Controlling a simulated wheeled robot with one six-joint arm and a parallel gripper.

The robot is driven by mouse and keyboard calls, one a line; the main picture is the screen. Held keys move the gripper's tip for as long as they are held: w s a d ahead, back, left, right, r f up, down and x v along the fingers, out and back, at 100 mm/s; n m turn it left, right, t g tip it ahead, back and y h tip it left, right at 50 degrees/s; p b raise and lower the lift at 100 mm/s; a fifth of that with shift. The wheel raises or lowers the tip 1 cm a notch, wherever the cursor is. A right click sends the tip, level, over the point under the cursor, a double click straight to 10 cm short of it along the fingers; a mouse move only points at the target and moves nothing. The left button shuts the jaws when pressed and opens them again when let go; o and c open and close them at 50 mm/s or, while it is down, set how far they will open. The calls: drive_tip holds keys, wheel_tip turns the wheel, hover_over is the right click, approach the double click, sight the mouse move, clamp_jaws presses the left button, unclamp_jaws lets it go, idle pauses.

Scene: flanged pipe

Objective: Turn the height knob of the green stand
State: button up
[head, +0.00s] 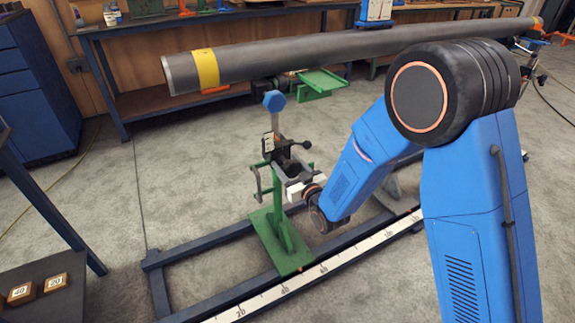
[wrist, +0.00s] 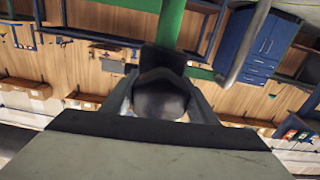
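The green stand (head: 278,228) is upright on a flat green foot on a dark blue floor frame, with a dark clamp-like head and a blue hexagonal piece (head: 274,100) on a grey rod at its top. My gripper (head: 288,178) is at the front of the stand's upper part, just below the dark head. A small black ball-ended handle (head: 305,144) sticks out to the right of the head. In the wrist view a dark rounded knob (wrist: 160,95) lies between my grey fingers. The frames do not show clearly whether both fingers touch it.
A long grey pipe (head: 330,52) with a yellow band runs across behind and above the stand. A white scale strip (head: 330,266) lies along the floor frame (head: 205,240). Numbered wooden blocks (head: 38,287) sit at lower left. Workbenches and a blue cabinet (head: 35,85) stand behind.

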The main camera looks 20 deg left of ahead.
drive_tip(key=shift+m, duration=0.3)
drive_tip(key=m, duration=0.3)
drive_tip(key=shift+m, duration=1.9)
drive_tip(key=o, duration=1)
drive_tip(key=shift+o, duration=0.2)
drive_tip(key=shift+d, duration=0.1)
